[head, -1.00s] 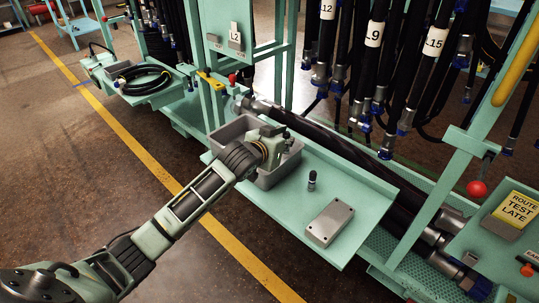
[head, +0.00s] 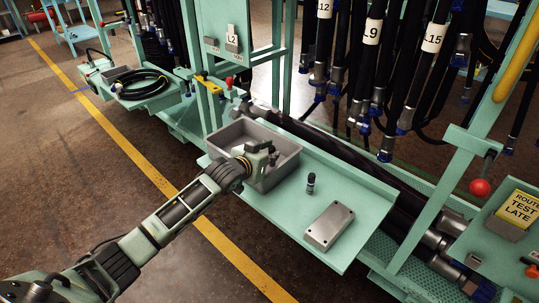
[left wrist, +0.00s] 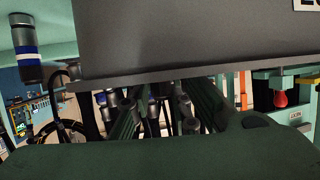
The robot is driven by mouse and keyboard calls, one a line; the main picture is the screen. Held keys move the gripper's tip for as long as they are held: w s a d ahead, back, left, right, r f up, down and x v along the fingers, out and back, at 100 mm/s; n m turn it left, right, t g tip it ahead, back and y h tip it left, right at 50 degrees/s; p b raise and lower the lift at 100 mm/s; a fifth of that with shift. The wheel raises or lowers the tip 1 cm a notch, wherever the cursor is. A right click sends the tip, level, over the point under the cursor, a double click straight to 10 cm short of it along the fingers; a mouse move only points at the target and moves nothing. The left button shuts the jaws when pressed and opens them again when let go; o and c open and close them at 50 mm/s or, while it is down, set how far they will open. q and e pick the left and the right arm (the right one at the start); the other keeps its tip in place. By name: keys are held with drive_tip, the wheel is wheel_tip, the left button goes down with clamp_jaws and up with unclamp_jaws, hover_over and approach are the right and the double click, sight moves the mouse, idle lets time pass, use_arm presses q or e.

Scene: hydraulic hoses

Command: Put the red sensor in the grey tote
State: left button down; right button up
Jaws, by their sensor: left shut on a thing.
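The grey tote (head: 285,166) stands on the green shelf, and its outer wall fills the top of the left wrist view (left wrist: 190,40). My left gripper (head: 274,156) is at the tote's near rim, reaching over its opening. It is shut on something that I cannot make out. A pale thing (head: 238,150) shows inside the tote. My right gripper is not in view.
A small dark cylinder (head: 311,183) with a blue-white band stands right of the tote. A grey metal box (head: 328,226) lies nearer the shelf's front. Hoses (head: 372,80) hang behind. A red knob (head: 480,188) is at the right. The shelf between tote and box is partly clear.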

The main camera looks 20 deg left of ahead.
use_arm(q)
drive_tip(key=shift+s+f, duration=0.15)
drive_tip(key=shift+f, duration=0.55)
drive_tip(key=c, duration=1.6)
unclamp_jaws()
drive_tip(key=shift+s+d+f, duration=0.1)
drive_tip(key=shift+d+f, duration=0.05)
drive_tip(key=shift+f, duration=0.1)
drive_tip(key=shift+c, duration=0.2)
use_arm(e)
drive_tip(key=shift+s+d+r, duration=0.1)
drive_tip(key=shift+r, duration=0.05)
use_arm(q)
drive_tip(key=shift+r, duration=0.55)
drive_tip(key=p+v, duration=0.2)
drive_tip(key=v, duration=1)
drive_tip(key=shift+w+r+p, duration=0.2)
drive_tip(key=shift+r+p, duration=0.2)
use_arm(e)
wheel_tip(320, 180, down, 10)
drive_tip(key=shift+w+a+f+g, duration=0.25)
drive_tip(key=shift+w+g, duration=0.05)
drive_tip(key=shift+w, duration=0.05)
